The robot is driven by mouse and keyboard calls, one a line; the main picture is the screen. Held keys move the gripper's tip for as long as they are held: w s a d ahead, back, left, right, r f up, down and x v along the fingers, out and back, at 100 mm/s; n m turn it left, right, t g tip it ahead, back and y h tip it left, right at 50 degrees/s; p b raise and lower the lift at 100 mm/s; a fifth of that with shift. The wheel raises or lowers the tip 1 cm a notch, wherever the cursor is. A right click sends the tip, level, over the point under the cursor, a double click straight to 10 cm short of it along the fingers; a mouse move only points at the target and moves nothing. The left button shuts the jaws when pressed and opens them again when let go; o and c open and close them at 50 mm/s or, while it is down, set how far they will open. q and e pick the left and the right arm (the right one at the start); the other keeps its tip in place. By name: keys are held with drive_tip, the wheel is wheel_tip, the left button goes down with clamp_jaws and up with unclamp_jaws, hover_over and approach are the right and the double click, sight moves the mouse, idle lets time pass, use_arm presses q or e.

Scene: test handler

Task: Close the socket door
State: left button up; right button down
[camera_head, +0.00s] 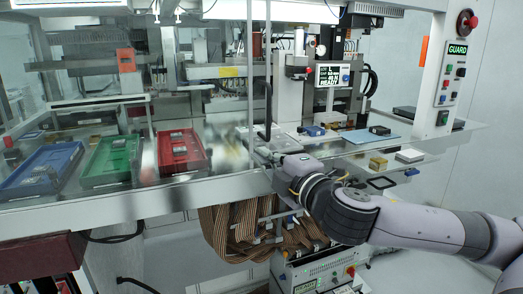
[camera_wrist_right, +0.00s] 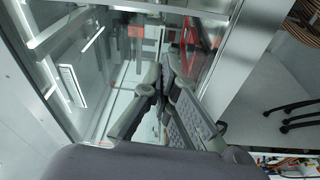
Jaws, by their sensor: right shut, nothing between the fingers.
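A clear panel with upright metal edge bars (camera_head: 268,70) covers the left part of the machine in the head view. It looks like the door; the right part of the opening, with the socket area, is uncovered. My right gripper (camera_head: 258,150) is at the counter's front, near the foot of the bars, shut and empty. Its fingers (camera_wrist_right: 165,85) show in the right wrist view, in front of clear glass. I cannot tell whether they touch the panel. My left gripper is not in view.
Blue (camera_head: 40,170), green (camera_head: 110,160) and red (camera_head: 182,152) trays lie behind the panel. A blue block (camera_head: 313,131), a gold block (camera_head: 378,163) and a lit screen (camera_head: 334,75) are to the right. A control post (camera_head: 452,75) stands at the far right.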

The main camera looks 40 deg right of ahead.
drive_tip(key=w+p, duration=0.2)
drive_tip(key=w, duration=0.1)
drive_tip(key=w+p, duration=0.2)
drive_tip(key=w, duration=0.1)
drive_tip(key=w+p, duration=0.2)
drive_tip(key=w, duration=0.2)
drive_tip(key=shift+d+r, duration=0.3)
drive_tip(key=shift+d, duration=0.05)
drive_tip(key=d, duration=0.1)
drive_tip(key=s+d, duration=0.1)
drive_tip(key=d, duration=0.1)
drive_tip(key=shift+s+d+f, duration=0.3)
drive_tip(key=shift+d+f, duration=0.05)
drive_tip(key=shift+f, duration=0.05)
